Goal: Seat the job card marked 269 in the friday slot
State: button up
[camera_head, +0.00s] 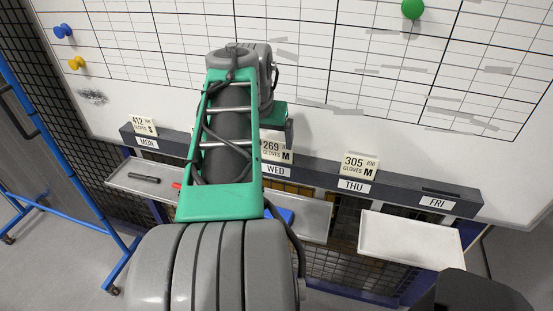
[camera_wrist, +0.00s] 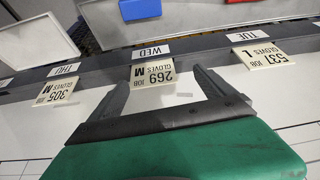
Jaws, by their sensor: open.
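The job card marked 269 (camera_head: 273,149) stands in the slot over the WED label on the grey rail; its left part is hidden by my arm. In the wrist view the same card (camera_wrist: 153,73) appears upside down. My gripper (camera_wrist: 162,82) is open, its two dark fingers on either side of this card, with a gap visible to each. I cannot tell how deep the fingers reach around it. The friday slot (camera_head: 441,192), above the FRI label (camera_head: 436,203) at the rail's right end, shows as an empty dark slit.
Card 305 (camera_head: 359,166) stands at THU, card 412 (camera_head: 143,127) at MON, and card 537 (camera_wrist: 263,54) at TUE. A white tray (camera_head: 410,239) hangs below FRI. The whiteboard (camera_head: 330,60) with several pins rises behind the rail. A blue-framed rack (camera_head: 60,150) stands left.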

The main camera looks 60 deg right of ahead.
aim_at(276, 149)
jog(key=shift+o, duration=0.6)
jog(key=shift+s+d+f+m, duration=0.2)
jog(key=shift+s+d+f, duration=0.05)
jog(key=shift+s+d, duration=0.25)
jog(key=shift+s+d+f+m, duration=0.25)
jog(key=shift+s+d, duration=0.1)
jog(key=shift+s, duration=0.1)
jog(key=p+x, duration=0.1)
jog(key=x, duration=0.5)
jog(key=shift+w+d+f, duration=0.2)
jog(key=shift+c, duration=0.2)
jog(key=c, duration=1.2)
